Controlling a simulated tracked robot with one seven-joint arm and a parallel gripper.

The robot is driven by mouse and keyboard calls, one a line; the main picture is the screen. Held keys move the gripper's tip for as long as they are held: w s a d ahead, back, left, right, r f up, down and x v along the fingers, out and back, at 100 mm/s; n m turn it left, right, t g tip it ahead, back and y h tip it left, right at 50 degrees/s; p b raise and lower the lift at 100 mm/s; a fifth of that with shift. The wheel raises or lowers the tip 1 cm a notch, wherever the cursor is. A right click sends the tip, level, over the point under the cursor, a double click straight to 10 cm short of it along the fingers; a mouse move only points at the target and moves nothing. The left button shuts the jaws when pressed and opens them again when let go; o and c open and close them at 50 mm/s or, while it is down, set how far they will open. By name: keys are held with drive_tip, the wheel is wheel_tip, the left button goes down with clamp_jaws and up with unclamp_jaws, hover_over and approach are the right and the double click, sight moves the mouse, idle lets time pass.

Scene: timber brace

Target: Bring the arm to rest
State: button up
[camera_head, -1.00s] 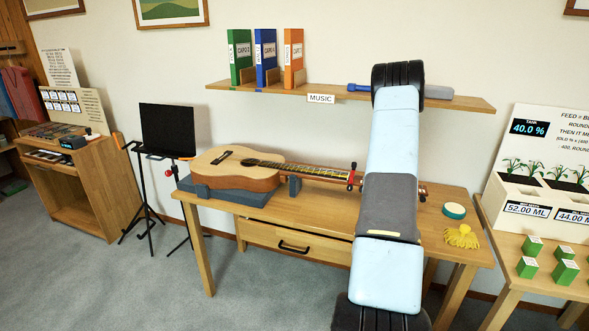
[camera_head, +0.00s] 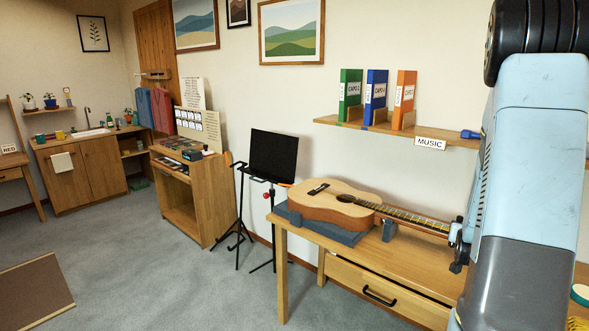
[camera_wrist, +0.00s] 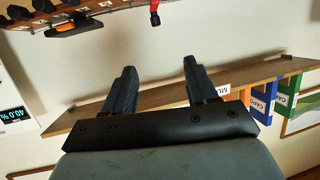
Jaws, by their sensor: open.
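My arm (camera_head: 525,170) stands large at the right of the head view, its upper part in front of the shelf's right end. The guitar (camera_head: 335,203) lies on the table on a grey-blue support. In the wrist view, its headstock (camera_wrist: 60,28) crosses the top left, with a black and orange clip (camera_wrist: 76,27) and a red-and-black piece (camera_wrist: 154,14) near it.
A wall shelf (camera_head: 340,121) holds green (camera_head: 349,94), blue (camera_head: 375,95) and orange (camera_head: 403,98) binders; it also shows beyond my fingers in the wrist view (camera_wrist: 165,94). A music stand (camera_head: 273,155) and wooden cabinet (camera_head: 210,195) stand left of the table (camera_head: 300,244).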

drive_tip(key=s+a+r+n+g+y, duration=0.1)
drive_tip(key=s+a+r+n+y, duration=0.15)
drive_tip(key=a+r, duration=0.6)
drive_tip(key=s+a+r+n+g+y, duration=0.1)
drive_tip(key=s+a+r+g+y, duration=0.3)
drive_tip(key=a, duration=0.7)
drive_tip(key=s+a+r+n, duration=0.1)
drive_tip(key=s+a+r, duration=0.2)
drive_tip(key=s+a, duration=0.3)
drive_tip(key=s+a+r+n+g+y, duration=0.1)
drive_tip(key=s+a+r, duration=0.3)
drive_tip(key=s, duration=0.7)
drive_tip(key=a+n, duration=0.1)
drive_tip(key=a, duration=0.1)
drive_tip(key=shift+s+a+g, duration=0.2)
drive_tip(key=shift+a+g, duration=0.1)
drive_tip(key=shift+a, duration=0.1)
drive_tip(key=shift+n+y, duration=0.25)
